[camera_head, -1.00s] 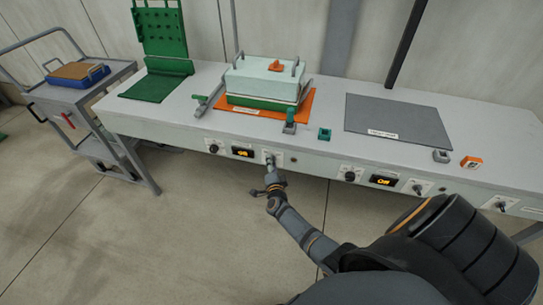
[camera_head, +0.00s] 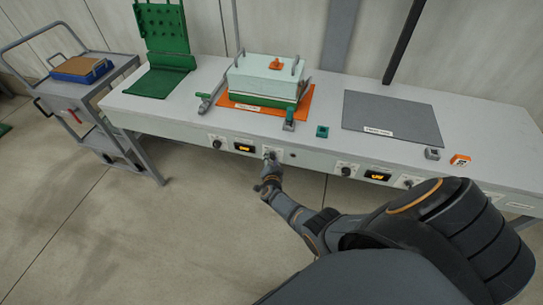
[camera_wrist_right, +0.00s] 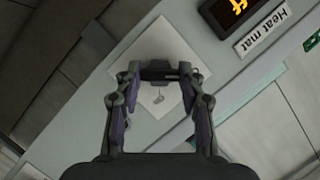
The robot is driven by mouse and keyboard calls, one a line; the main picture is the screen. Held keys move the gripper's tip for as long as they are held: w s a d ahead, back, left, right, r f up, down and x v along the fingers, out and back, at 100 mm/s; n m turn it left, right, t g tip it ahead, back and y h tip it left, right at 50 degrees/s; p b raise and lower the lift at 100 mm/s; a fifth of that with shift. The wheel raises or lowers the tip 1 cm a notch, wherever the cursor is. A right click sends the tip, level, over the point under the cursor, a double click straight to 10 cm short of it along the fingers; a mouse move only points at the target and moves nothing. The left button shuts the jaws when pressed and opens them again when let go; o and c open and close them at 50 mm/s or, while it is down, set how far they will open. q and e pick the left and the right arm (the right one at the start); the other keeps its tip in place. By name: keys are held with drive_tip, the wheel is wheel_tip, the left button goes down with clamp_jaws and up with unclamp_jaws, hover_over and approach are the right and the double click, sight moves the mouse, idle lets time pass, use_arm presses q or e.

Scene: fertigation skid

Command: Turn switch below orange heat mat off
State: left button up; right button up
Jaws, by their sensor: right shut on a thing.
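The orange heat mat (camera_head: 306,103) lies on the bench under a pale box with a green base. Below it, on the bench's front panel, a toggle switch sits on a white plate (camera_head: 279,152), beside a lit orange display (camera_head: 244,148). My right gripper (camera_head: 269,172) is at this switch and partly covers it. The toggle's exact position is hard to tell. My left gripper is out of view.
A grey mat (camera_head: 390,115) lies to the right, with another knob (camera_head: 346,170), display (camera_head: 377,176) and switch (camera_head: 407,182) below. A pale box (camera_head: 262,78) and green stand (camera_head: 160,45) are on the bench. A cart (camera_head: 85,90) stands left. The floor in front is clear.

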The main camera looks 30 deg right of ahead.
drive_tip(key=o, duration=1.2)
drive_tip(key=shift+c, duration=0.2)
drive_tip(key=v, duration=1.2)
